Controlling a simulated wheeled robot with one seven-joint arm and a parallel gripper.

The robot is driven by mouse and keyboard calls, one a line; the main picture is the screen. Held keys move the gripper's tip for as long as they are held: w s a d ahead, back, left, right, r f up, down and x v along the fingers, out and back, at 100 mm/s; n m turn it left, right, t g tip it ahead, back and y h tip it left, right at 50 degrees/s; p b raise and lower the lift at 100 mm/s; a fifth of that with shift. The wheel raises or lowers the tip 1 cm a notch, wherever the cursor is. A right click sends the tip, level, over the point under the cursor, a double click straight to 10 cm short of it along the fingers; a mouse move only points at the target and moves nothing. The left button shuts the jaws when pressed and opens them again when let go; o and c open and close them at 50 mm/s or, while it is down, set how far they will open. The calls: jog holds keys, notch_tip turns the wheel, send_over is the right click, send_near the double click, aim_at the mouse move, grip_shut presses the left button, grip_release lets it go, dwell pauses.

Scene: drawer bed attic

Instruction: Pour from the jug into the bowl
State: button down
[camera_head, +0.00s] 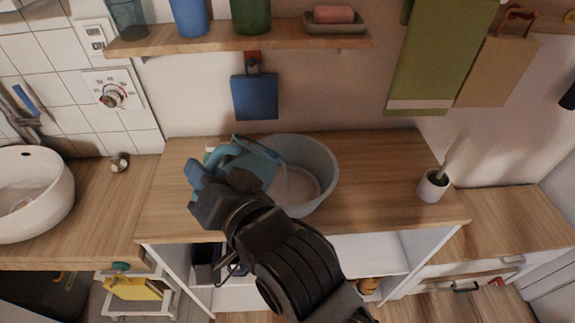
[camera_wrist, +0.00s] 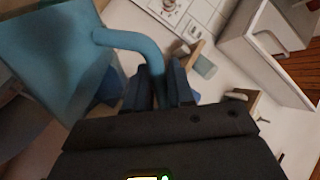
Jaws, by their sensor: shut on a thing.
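The blue jug (camera_head: 259,163) is held tilted over the left part of the bowl, with its mouth towards the bowl's inside. My gripper (camera_head: 222,172) is shut on the jug's handle, left of the bowl. In the wrist view the jug (camera_wrist: 58,62) fills the upper left, and its curved handle (camera_wrist: 135,42) runs down between my gripper's fingers (camera_wrist: 160,88). The wide grey-white bowl (camera_head: 326,165) stands upright on the wooden counter. A thin pale bluish streak drops from the jug's lip into the bowl. The bowl's floor looks pale; its fill level is unclear. My arm hides its near left side.
The counter (camera_head: 380,165) is clear right of the bowl, up to a small white pot (camera_head: 433,186) with a brush or plant. A shelf (camera_head: 240,44) with cups and a soap dish (camera_head: 335,22) hangs above. A white basin (camera_head: 30,190) stands at left.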

jog(key=shift+w+d+r+m, duration=0.4)
jog(key=shift+d+m, duration=0.05)
jog(key=shift+m, duration=0.25)
dwell(2.0)
jog(key=shift+w+d+r+m+g+y, duration=0.15)
jog(key=shift+w+d+m+g, duration=0.1)
jog(key=shift+w+d+m, duration=0.3)
jog(key=shift+w+d+r+m+g+y, duration=0.15)
jog(key=shift+w+d+m+g, duration=0.2)
jog(key=shift+m, duration=0.3)
dwell(4.1)
